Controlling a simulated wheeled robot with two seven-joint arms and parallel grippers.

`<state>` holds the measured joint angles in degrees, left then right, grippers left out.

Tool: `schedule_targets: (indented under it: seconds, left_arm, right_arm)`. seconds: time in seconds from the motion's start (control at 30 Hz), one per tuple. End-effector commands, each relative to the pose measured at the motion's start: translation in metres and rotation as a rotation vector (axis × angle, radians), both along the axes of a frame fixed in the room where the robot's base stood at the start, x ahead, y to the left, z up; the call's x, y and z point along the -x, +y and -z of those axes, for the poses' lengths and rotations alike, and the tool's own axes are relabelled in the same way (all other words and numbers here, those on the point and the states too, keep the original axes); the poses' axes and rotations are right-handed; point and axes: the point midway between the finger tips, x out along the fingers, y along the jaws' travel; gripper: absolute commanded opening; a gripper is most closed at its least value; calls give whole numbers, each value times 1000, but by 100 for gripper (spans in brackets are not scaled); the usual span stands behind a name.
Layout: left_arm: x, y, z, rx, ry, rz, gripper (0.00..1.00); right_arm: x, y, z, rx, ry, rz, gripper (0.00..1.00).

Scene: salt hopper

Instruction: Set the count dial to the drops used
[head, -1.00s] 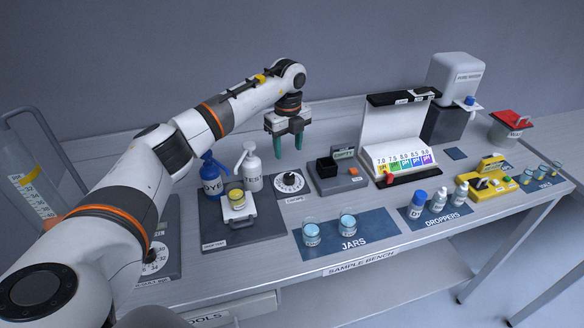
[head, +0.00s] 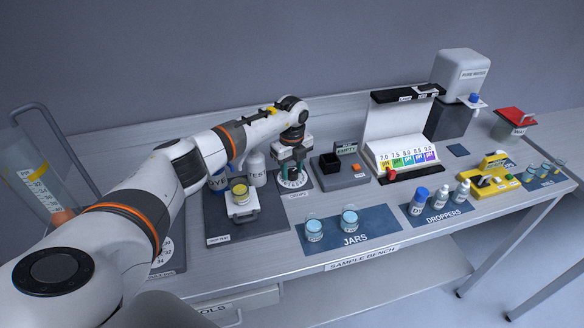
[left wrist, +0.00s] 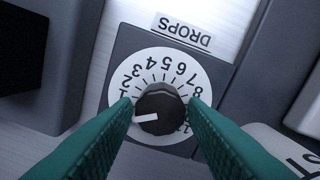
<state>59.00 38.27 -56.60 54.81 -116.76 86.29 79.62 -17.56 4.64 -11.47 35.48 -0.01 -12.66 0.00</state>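The count dial is a white numbered disc (head: 292,184) with a dark knob, on a dark plate labelled DROPS. In the left wrist view, the disc (left wrist: 152,68) surrounds the dark knob (left wrist: 162,102). The knob's white mark points left and slightly down, towards numbers hidden behind a finger. My left gripper (head: 292,174) is lowered over the dial. Its green fingers (left wrist: 160,104) stand one on each side of the knob, open, with a narrow gap that looks clear of it. Whether they touch the knob is hard to tell. My right gripper is out of view.
The yellow-topped stand (head: 240,196) and a white TEST bottle (head: 257,170) are close on the left. The EMPTY box (head: 340,178) is close on the right. Two jars (head: 314,231) stand on the blue mat in front. Droppers (head: 441,196) are further right.

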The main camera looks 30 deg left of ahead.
Motion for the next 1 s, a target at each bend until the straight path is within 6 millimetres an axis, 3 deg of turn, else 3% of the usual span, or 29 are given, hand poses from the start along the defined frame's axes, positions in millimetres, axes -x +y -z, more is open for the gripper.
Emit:
schedule_targets:
  seconds: [0.03,0.2,0.57,1.0]
  left_arm:
    - [0,0,0,0,0,0,31]
    - [0,0,0,0,0,0,7]
    - [-1,-1,0,2,-1,73,8]
    - [-1,-1,1,1,-2,432,8]
  right_arm:
    - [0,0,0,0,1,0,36]
    - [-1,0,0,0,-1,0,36]
    - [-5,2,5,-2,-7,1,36]
    - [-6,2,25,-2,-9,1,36]
